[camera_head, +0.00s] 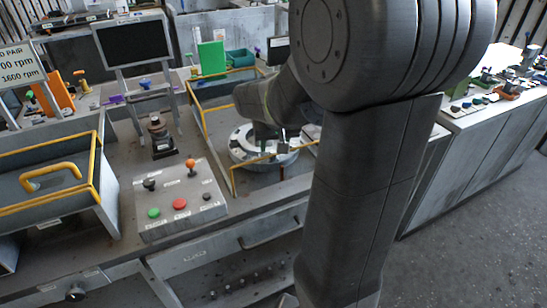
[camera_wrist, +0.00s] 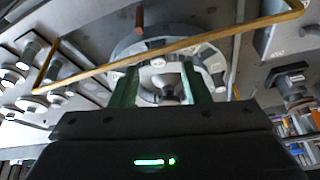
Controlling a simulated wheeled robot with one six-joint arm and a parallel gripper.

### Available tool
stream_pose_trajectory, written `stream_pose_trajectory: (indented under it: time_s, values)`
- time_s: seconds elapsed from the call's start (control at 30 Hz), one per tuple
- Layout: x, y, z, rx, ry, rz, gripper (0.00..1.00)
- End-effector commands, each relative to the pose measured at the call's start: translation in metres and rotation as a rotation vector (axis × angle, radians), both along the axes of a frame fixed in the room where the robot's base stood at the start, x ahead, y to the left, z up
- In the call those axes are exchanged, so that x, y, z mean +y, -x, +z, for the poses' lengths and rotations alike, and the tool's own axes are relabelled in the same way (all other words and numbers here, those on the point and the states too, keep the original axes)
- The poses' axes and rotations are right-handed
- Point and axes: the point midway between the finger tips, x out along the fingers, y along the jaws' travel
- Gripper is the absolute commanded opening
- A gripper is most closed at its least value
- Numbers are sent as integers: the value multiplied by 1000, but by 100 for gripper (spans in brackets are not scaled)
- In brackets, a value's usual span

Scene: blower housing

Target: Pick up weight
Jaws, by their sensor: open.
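My gripper (camera_wrist: 160,72) is open, with its two greenish fingers apart and nothing seen held between them. In the wrist view the fingers are in front of a pale round housing (camera_wrist: 134,46), with a dark hub (camera_wrist: 168,90) showing between them. In the head view my gripper (camera_head: 272,143) is low over the round housing (camera_head: 246,157), partly hidden by my arm. No single thing can be told for certain as the weight. Several small round metal pieces (camera_wrist: 32,50) stand on a grey panel at the left of the wrist view.
A yellow rail (camera_wrist: 205,38) crosses in front of the housing in the wrist view. In the head view a button box (camera_head: 180,200), a dark stand (camera_head: 160,143) and a yellow-edged bin (camera_head: 75,215) are left of the housing. A screen (camera_head: 133,42) stands behind.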

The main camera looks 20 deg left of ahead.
Motion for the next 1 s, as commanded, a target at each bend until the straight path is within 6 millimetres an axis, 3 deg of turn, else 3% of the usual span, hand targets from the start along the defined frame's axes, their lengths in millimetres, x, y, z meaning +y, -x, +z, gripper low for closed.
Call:
stream_pose_trajectory:
  time_s: [0.3,0.63,0.83,1.0]
  values:
    - [8,-15,-35,2,2,0,42]
    - [9,-17,-39,0,0,0,42]
    - [9,-17,-39,0,0,0,3]
    - [9,-17,-39,0,0,0,0]
